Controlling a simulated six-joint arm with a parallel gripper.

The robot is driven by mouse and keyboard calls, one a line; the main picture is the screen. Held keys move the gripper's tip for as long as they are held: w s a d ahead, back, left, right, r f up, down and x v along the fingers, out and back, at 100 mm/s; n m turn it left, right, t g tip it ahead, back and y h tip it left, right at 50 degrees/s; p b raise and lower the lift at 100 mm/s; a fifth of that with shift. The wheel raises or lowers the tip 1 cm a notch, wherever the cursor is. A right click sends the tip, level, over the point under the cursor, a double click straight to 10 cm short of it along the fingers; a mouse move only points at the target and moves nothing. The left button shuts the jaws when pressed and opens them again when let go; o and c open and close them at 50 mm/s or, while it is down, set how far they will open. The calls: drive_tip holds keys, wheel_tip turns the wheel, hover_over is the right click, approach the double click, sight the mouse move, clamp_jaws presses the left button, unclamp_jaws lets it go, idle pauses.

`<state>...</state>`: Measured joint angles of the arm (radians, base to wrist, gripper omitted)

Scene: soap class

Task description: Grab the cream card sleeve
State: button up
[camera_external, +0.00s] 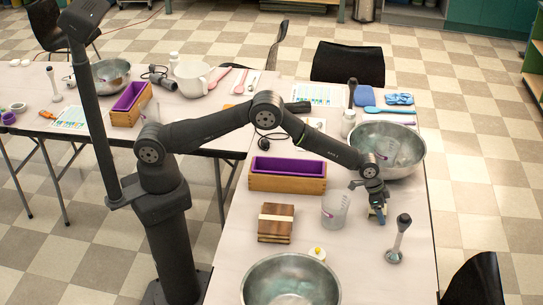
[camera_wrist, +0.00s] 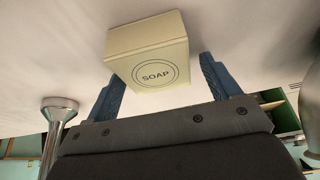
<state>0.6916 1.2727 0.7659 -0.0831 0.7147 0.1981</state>
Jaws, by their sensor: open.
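The cream card sleeve (camera_wrist: 152,52) is a pale box marked SOAP in a circle. In the wrist view it stands between the two blue fingers of my gripper (camera_wrist: 160,80), with a visible gap to the right finger; the left finger is close to its side, and contact there is unclear. In the external view my gripper (camera_external: 378,213) is low over the right part of the table, fingers pointing down. It is open. Only a small yellowish part of the sleeve shows there, mostly hidden by the fingers.
A large steel bowl (camera_external: 405,150) is behind. A wooden block with a cream band (camera_external: 276,232) and a purple-lined mould (camera_external: 287,182) are further left.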

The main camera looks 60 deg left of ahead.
drive_tip(key=c, duration=1.1)
drive_tip(key=shift+o, duration=0.2)
